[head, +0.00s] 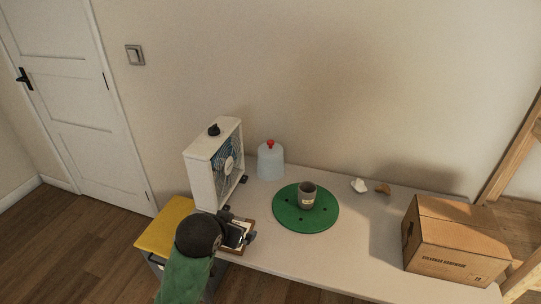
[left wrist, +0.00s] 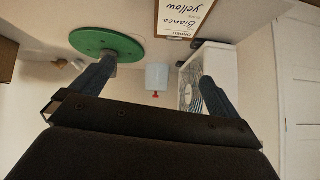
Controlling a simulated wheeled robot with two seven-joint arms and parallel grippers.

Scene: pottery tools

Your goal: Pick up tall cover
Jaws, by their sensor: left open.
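The tall cover (head: 270,162) is a pale, translucent dome with a red knob, standing upright at the back of the table, right of the white fan. In the left wrist view the cover (left wrist: 157,77) appears upside down, in the gap between my fingers but farther off. My left gripper (head: 239,227) is open and empty above the table's front left, near a framed card, apart from the cover. Its two fingers also show in the left wrist view (left wrist: 157,68). My right gripper is not in view.
A white box fan (head: 203,180) stands left of the cover. A green disc (head: 290,221) bears a grey cup (head: 308,194). The framed card (left wrist: 190,18) lies by my gripper. A cardboard box (head: 455,240) stands at the right; small pieces (head: 360,185) lie at the back.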

